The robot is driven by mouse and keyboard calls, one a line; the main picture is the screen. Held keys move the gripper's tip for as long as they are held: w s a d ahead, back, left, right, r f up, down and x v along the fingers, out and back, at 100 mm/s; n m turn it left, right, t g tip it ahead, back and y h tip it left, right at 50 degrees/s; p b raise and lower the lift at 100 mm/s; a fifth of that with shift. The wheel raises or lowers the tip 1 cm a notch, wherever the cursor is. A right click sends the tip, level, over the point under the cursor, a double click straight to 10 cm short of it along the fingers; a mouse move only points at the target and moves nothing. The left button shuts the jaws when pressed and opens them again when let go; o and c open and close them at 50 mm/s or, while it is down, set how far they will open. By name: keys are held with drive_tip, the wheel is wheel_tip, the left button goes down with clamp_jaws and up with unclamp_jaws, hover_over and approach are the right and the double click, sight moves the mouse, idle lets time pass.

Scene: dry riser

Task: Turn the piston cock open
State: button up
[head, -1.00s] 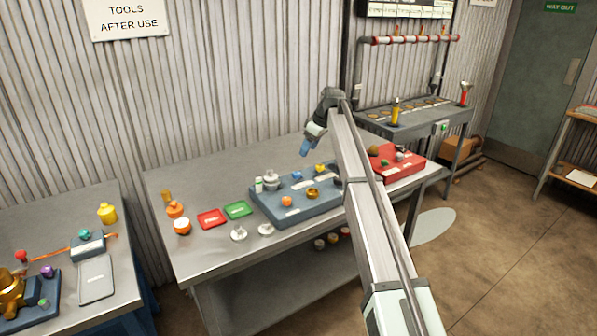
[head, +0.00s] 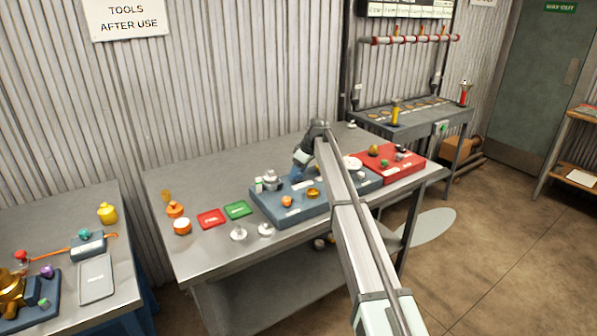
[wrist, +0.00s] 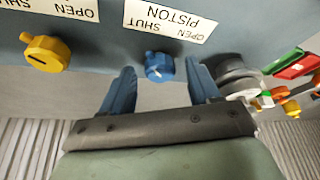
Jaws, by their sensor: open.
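The piston cock is a blue knob (wrist: 159,66) beside an upside-down label (wrist: 170,18) reading PISTON, OPEN and SHUT in the wrist view. A small tab sticks out on its left side. My gripper (wrist: 160,80) is open, with one blue finger on each side of the knob and gaps between them. In the head view my gripper (head: 297,172) is low over the blue panel (head: 268,209) and hides the knob. Whether the fingertips are level with the knob I cannot tell.
A yellow knob (wrist: 45,53) stands left of the piston cock in the wrist view, and a grey round fitting (wrist: 236,75) is close to the right finger.

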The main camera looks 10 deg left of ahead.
drive_tip(key=c, duration=1)
drive_tip(key=shift+c, duration=0.2)
drive_tip(key=shift+s, duration=0.1)
drive_tip(key=m+t, duration=0.1)
drive_tip(key=m, duration=0.3)
drive_tip(key=shift+s+a+h, duration=0.1)
drive_tip(key=shift+s+h, duration=0.05)
drive_tip(key=shift+h, duration=0.25)
drive_tip(key=m, duration=0.2)
drive_tip(key=m+t+h, duration=0.1)
drive_tip(key=m, duration=0.1)
drive_tip(key=shift+a+t, duration=0.15)
drive_tip(key=shift+t, duration=0.15)
drive_tip(key=m+h, duration=0.1)
drive_tip(key=m, duration=0.1)
drive_tip(key=m+h, duration=0.1)
drive_tip(key=m, duration=0.2)
drive_tip(key=shift+a+t, duration=0.15)
drive_tip(key=shift+t, duration=0.15)
drive_tip(key=m+h, duration=0.1)
drive_tip(key=m, duration=0.3)
drive_tip(key=shift+a+m+h, duration=0.15)
drive_tip(key=shift+m+h, duration=0.25)
